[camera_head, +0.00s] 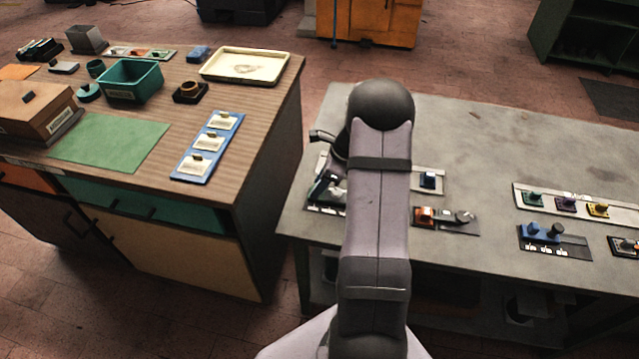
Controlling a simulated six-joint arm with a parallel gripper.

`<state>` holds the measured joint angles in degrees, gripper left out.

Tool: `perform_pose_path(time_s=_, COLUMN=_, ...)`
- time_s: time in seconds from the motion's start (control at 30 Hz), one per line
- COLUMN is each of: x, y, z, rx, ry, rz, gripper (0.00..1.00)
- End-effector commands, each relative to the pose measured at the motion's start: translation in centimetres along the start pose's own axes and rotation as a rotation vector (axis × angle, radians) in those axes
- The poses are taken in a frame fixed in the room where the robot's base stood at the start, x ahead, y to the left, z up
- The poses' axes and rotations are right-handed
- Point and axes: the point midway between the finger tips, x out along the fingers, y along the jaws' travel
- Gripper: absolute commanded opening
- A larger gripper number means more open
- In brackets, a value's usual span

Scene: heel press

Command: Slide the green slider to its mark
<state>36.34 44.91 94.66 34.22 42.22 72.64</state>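A long pale panel (582,214) lies on the grey table at the right. It carries a green block (533,198) at its left end, which looks like the green slider. A purple block (565,203) and a yellow block (598,209) sit to its right on the same panel. The green block's mark is too small to make out. My gripper (328,190) is at the left part of the grey table, well left of the green block. My arm hides part of it, and its fingers cannot be made out.
The grey table (470,130) also holds a panel with an orange block (424,215), a blue device (540,232) and a dark blue block (428,180). Its back is clear. A wooden table (240,125) at the left holds a teal bin (131,82) and a cream tray (222,70).

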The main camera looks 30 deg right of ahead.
Motion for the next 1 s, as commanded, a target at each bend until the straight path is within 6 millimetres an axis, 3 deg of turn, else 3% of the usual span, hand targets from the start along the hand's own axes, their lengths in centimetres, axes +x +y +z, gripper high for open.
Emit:
perform_pose_path(time_s=0.03, x=0.0, y=0.0, z=0.0, rx=0.0, ry=0.0, rz=0.0, gripper=0.17)
perform_pose_path(time_s=0.1, x=0.0, y=0.0, z=0.0, rx=0.0, ry=0.0, rz=0.0, gripper=0.0)
perform_pose_path(time_s=0.3, x=-0.2, y=0.0, z=-0.4, rx=0.001, ry=0.0, rz=0.0, gripper=0.0)
perform_pose_path(time_s=0.6, x=-1.8, y=-0.1, z=-4.2, rx=0.001, ry=-0.001, rz=-0.002, gripper=0.0)
perform_pose_path(time_s=0.83, x=-1.8, y=-0.1, z=-4.1, rx=-0.001, ry=-0.001, rz=-0.001, gripper=0.0)
perform_pose_path(time_s=0.87, x=-1.8, y=-0.1, z=-4.1, rx=-0.001, ry=-0.001, rz=-0.001, gripper=0.24)
perform_pose_path(time_s=0.9, x=-1.8, y=-0.1, z=-4.1, rx=-0.001, ry=-0.001, rz=-0.001, gripper=0.34)
perform_pose_path(time_s=0.93, x=-1.8, y=-0.1, z=-4.1, rx=-0.001, ry=-0.001, rz=-0.001, gripper=0.41)
perform_pose_path(time_s=1.0, x=-1.8, y=-0.1, z=-4.1, rx=-0.001, ry=-0.001, rz=-0.001, gripper=0.41)
